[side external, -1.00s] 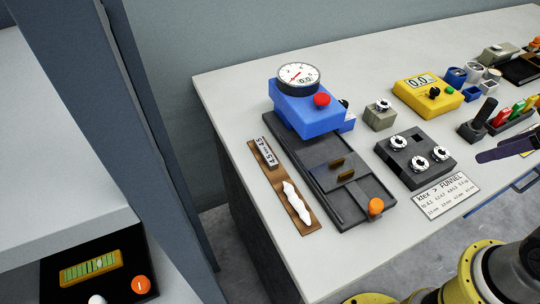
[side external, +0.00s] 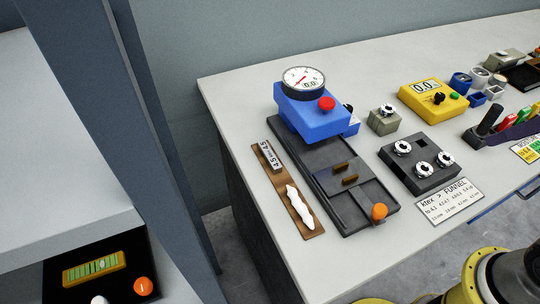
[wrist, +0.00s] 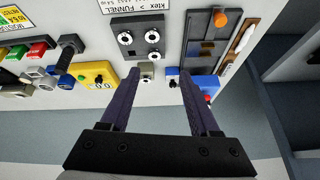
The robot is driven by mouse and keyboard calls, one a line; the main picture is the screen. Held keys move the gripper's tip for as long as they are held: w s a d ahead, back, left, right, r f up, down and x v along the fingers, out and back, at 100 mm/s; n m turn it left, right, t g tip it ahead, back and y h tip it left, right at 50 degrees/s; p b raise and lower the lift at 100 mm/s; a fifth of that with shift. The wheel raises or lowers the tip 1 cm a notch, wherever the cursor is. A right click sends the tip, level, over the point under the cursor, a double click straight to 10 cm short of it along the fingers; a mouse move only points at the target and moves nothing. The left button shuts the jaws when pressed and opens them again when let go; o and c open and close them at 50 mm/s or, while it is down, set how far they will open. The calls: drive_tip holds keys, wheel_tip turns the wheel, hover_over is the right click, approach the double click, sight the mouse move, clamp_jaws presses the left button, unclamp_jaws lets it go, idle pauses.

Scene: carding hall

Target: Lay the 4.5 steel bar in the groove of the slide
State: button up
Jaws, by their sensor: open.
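A narrow steel-coloured bar marked 4.5 (side external: 271,156) lies at the far end of a brown board (side external: 310,233). The dark grey slide (side external: 337,178) sits in a long dark bed (side external: 345,224) beside the board, with two brown upright pieces on it. Its groove is not clear at this size. A blue gauge unit (side external: 310,118) stands over the bed's far end. In the wrist view, my gripper (wrist: 157,74) is open and empty, its purple fingers wide apart over the bench between the yellow meter and the blue unit. My gripper is outside the side view.
A white tuft (side external: 299,207) lies on the board's near end. An orange knob (side external: 379,211) stands on the bed's near end. A dark block with round weights (side external: 420,168), a grey block (side external: 384,122) and a yellow meter (side external: 432,98) stand to the right.

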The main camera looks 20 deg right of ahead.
drive_tip(key=w+a+r, duration=0.1)
drive_tip(key=w+r, duration=0.4)
drive_tip(key=n+g, duration=0.2)
drive_tip(key=g, duration=0.4)
hover_over(278, 168)
wheel_tip(278, 168, down, 15)
drive_tip(key=f, duration=0.7)
drive_tip(key=shift+d+f, duration=0.2)
drive_tip(key=shift+d, duration=0.1)
drive_tip(key=shift+a+f, duration=0.15)
drive_tip(key=shift+f, duration=1.2)
drive_tip(key=shift+a+f, duration=0.1)
drive_tip(key=shift+f, duration=1.25)
